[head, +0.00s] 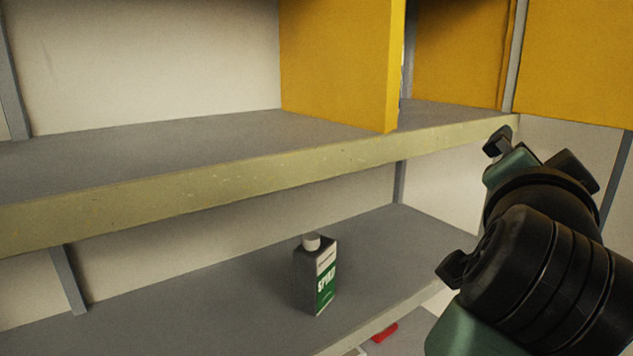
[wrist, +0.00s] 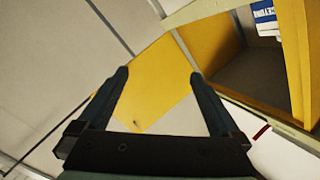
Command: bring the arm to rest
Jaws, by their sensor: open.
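My gripper (wrist: 160,82) is open in the wrist view, with its two dark fingers apart and nothing between them. Behind the gap is a yellow panel. In the head view my arm comes in from the lower right, and its gripper end (head: 540,158) points up and away in front of the right end of the shelf unit. The fingers are partly hidden there by the wrist. The gripper appears apart from the shelf, though the exact gap is hard to tell.
A dark bottle with a green and white label (head: 316,276) stands upright on the lower grey shelf (head: 230,290). A yellow box-like panel (head: 335,60) stands on the upper shelf (head: 150,150). A red item (head: 385,332) lies below. The upper shelf's left is clear.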

